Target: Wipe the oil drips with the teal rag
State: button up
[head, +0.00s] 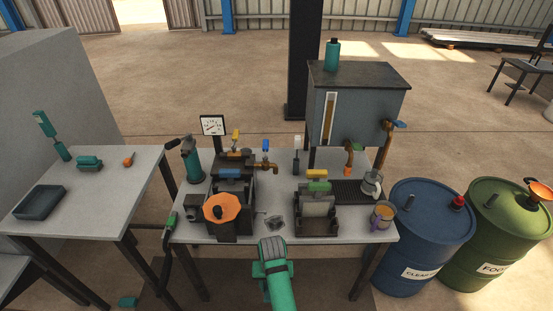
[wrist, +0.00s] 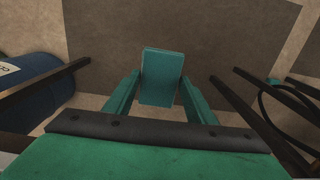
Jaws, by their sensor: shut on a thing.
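My gripper (wrist: 160,90) is shut on a flat teal piece that looks like the folded teal rag (wrist: 162,68). The rag sits between its two teal fingers. In the head view my gripper (head: 271,248) is at the front edge of the middle workbench (head: 258,237); the rag cannot be made out there. On the bench just beyond the gripper lies a small grey metallic-looking piece (head: 275,222), with small dark marks beside it. I cannot tell whether these marks are the oil drips.
A rack holding a grey plate (head: 317,204) stands right. A teal piece (head: 127,301) lies on the floor, left.

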jog(key=shift+s+d+f, duration=0.4)
jog(key=shift+s+f, duration=0.1)
jog(key=shift+s, duration=0.3)
jog(key=shift+d, duration=0.2)
jog(key=shift+w, duration=0.15)
